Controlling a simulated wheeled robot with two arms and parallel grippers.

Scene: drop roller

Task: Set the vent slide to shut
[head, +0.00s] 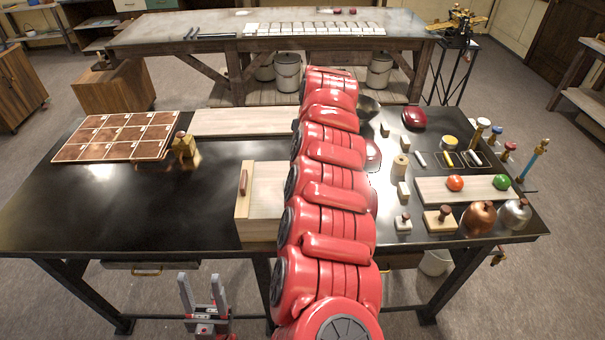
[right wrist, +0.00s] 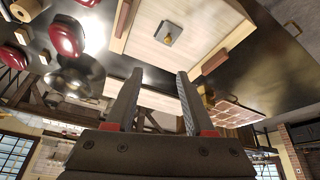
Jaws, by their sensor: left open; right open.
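A pale wooden box (head: 262,205) with a reddish bar on its left side stands at the table's front middle; my red arm covers its right part. In the right wrist view its pale top (right wrist: 190,50) carries a small grey plate (right wrist: 168,33) with a brass knob. I cannot tell for sure whether this plate is the vent slide, or its setting. My right gripper (right wrist: 159,73) is open and empty, apart from the plate; in the head view it is hidden. My left gripper (head: 199,277) is open and empty, low in front of the table.
A tiled tray (head: 118,137) and a brass fitting (head: 185,147) are at left. A pale board (head: 240,122) lies behind the box. Balls, domes, stamps and small blocks crowd the right side. The black table's (head: 130,205) left front is clear.

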